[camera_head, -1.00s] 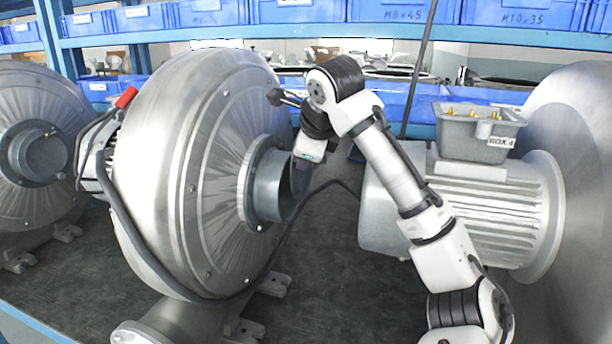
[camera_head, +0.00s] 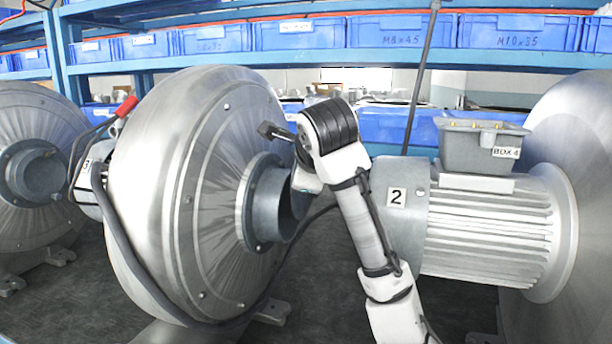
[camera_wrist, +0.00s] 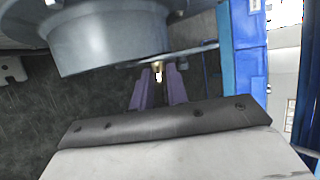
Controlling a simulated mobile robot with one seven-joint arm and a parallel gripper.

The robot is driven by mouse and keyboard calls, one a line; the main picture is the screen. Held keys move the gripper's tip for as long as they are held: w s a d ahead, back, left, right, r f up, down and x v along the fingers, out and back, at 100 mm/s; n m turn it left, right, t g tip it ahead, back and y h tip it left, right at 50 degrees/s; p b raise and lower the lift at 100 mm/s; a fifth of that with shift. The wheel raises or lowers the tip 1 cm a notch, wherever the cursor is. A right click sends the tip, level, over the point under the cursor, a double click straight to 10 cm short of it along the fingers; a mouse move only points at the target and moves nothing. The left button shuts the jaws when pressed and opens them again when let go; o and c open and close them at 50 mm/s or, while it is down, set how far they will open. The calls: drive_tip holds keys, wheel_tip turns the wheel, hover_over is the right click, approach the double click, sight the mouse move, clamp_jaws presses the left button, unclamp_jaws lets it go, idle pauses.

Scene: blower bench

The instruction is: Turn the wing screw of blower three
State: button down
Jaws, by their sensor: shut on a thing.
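Blower three (camera_head: 190,190) is the big grey metal drum at the middle left of the head view; its motor carries a "3" label (camera_head: 86,165). Its short grey inlet pipe (camera_head: 277,205) points to the right and also shows at the top of the wrist view (camera_wrist: 110,42). The small brass wing screw (camera_wrist: 158,68) shows just beside the pipe's rim in the wrist view. My gripper (camera_wrist: 159,80) has its two purple fingers on either side of the screw, shut on it. In the head view my wrist covers the screw and the fingers.
Motor "2" (camera_head: 480,225) with its grey terminal box (camera_head: 480,145) stands close to the right of my arm. Another blower (camera_head: 35,170) is at the left. A black cable (camera_head: 125,255) loops around blower three. Blue bins (camera_head: 400,32) line the shelf behind.

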drive_tip(key=c, duration=1.4)
unclamp_jaws()
drive_tip(key=shift+f, duration=0.1)
drive_tip(key=v, duration=1.4)
drive_tip(key=shift+b, duration=0.35)
drive_tip(key=shift+a, duration=0.15)
